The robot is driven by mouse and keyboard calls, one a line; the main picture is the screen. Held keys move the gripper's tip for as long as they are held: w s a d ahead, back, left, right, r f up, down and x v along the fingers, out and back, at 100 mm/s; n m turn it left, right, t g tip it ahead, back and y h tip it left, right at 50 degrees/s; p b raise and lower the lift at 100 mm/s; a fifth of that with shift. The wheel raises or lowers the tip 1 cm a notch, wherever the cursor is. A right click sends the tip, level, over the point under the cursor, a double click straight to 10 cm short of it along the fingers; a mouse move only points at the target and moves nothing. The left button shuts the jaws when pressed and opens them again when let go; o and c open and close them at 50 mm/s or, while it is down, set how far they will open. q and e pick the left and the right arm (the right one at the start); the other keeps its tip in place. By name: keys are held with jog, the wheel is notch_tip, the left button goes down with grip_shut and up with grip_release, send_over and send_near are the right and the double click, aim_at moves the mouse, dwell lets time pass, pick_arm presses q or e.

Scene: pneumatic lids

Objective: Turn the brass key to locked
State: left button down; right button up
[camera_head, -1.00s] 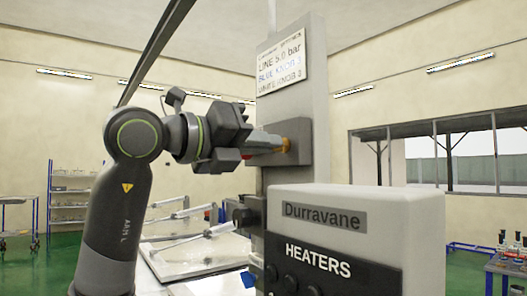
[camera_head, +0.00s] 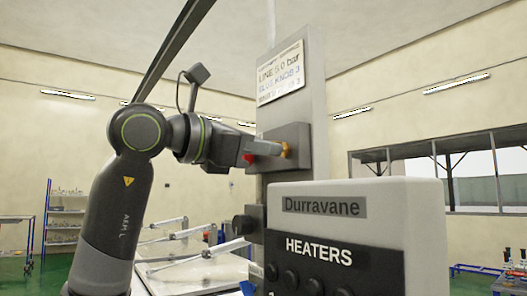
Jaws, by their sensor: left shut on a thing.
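The brass key (camera_head: 285,150) shows as a small golden piece at a grey lock plate (camera_head: 299,138) on the upright grey column. My left gripper (camera_head: 275,149) reaches in from the left and is shut on the key at the plate. Its fingers hide most of the key, so I cannot read its exact angle. A small red part (camera_head: 249,158) shows just below the fingers, partly hidden. My right gripper is not in view.
A white sign (camera_head: 280,75) is on the column above the plate. A grey box marked Durravane and HEATERS (camera_head: 390,225), with several dark knobs, stands in front below. Benches with lever-like arms (camera_head: 190,240) lie behind at the left.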

pick_arm(q)
jog(key=m, duration=0.4)
jog(key=shift+m, duration=0.3)
dwell(0.3)
jog(key=c, duration=1.6)
grip_release()
jog(key=b+v, duration=0.5)
jog(key=v, duration=1.2)
jog(key=shift+a, duration=0.2)
